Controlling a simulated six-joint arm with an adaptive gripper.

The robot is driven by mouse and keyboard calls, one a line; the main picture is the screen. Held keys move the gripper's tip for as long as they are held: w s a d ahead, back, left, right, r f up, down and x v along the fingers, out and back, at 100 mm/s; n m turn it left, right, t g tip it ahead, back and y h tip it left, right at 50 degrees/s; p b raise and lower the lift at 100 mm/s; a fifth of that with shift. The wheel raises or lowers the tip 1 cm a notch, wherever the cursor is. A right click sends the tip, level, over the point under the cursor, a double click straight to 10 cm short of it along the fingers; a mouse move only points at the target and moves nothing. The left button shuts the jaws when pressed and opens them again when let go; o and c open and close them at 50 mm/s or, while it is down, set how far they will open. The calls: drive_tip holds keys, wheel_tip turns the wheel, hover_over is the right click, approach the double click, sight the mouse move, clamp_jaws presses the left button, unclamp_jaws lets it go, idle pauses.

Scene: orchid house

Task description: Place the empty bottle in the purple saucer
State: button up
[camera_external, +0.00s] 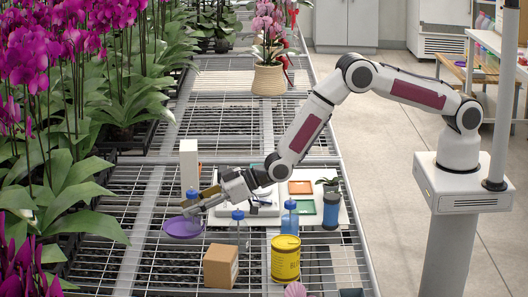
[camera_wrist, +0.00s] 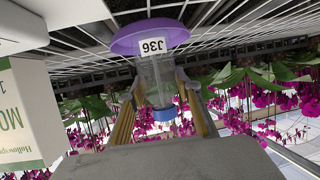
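The purple saucer (camera_external: 183,228) lies on the wire bench at left of centre, and its rim shows at the top of the wrist view (camera_wrist: 125,42). My gripper (camera_external: 190,207) is above it, with its fingers on both sides of a clear, empty-looking bottle (camera_wrist: 157,80) with a blue cap (camera_wrist: 164,114). The fingers appear closed on it. The bottle's base overlaps the saucer; whether it touches cannot be told. A white J36 label (camera_wrist: 152,46) shows near the base. Another clear, blue-capped bottle (camera_external: 238,232) stands to the right, and a blue-filled bottle (camera_external: 290,220) farther right.
A white box (camera_external: 189,165) stands just behind the saucer and fills the left of the wrist view (camera_wrist: 25,115). A cardboard box (camera_external: 221,266) and a yellow tin (camera_external: 286,258) stand in front. Orchids (camera_external: 60,130) crowd the left. Bare bench lies front left.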

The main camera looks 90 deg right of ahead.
drive_tip(key=o, duration=0.4)
drive_tip(key=shift+r, duration=0.2)
drive_tip(key=v, duration=1.2)
idle(0.4)
drive_tip(key=shift+f, duration=0.1)
idle(0.4)
